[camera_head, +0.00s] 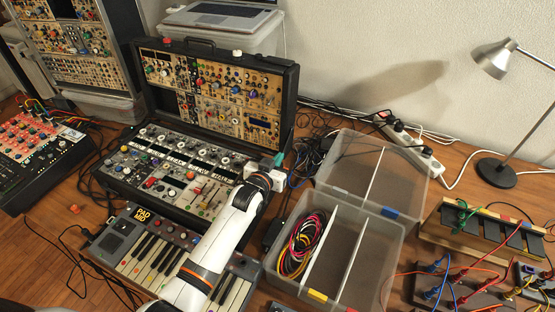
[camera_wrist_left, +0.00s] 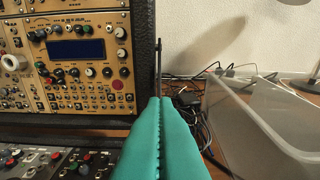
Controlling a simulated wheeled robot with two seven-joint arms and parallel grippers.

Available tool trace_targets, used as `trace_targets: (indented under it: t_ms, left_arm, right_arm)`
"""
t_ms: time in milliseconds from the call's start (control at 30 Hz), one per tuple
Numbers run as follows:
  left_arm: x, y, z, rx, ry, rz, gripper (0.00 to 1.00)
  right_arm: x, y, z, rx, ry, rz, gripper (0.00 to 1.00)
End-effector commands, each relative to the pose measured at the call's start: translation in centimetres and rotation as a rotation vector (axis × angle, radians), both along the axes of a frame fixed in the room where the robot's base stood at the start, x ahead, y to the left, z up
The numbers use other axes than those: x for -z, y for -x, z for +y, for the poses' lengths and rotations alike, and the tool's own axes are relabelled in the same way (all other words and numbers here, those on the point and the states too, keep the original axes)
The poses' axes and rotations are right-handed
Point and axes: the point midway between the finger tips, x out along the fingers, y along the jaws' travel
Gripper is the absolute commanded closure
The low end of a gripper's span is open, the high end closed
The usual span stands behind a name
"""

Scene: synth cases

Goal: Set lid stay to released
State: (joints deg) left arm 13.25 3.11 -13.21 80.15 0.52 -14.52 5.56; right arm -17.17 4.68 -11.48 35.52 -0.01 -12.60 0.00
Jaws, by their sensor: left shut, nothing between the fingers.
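The black synth case (camera_head: 265,62) stands with its lid raised and panels of knobs in both halves. In the left wrist view, the lid's dark right edge (camera_wrist_left: 143,60) runs upright. A thin dark upright bar (camera_wrist_left: 158,65), seemingly the lid stay, shows just right of it. My left gripper (camera_head: 279,160) is at the case's right side near the lid's lower corner. Its teal fingers (camera_wrist_left: 165,100) are shut and empty, and their tips overlap the bar's lower end in the picture. I cannot tell whether they touch. My right gripper is not in view.
A clear divided box (camera_head: 398,232) with its lid open stands right of the case. Cables and a power strip (camera_head: 412,145) lie behind it. A keyboard (camera_head: 150,262) lies in front of the case, under my left arm. A lamp (camera_head: 497,172) stands far right.

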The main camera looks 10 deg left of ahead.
Motion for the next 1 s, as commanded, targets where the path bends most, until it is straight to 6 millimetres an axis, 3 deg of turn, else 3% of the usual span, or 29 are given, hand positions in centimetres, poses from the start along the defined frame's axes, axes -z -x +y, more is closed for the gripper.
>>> trace_targets:
  t_ms: [267,433,867,1000]
  left_arm:
    - [1.2,-1.9,-0.3,-0.001,-0.037,0.185,1.00]
    - [3.9,-2.8,-0.5,0.000,-0.049,0.248,1.00]
    - [3.7,-3.0,-0.6,0.000,-0.048,0.244,1.00]
    - [2.8,-3.1,-0.5,-0.001,-0.048,0.244,1.00]
  right_arm:
    - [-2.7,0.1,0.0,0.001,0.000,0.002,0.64]
    - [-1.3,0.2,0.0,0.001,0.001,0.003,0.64]
    - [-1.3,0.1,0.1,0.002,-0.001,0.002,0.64]
    - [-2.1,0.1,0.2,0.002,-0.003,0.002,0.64]
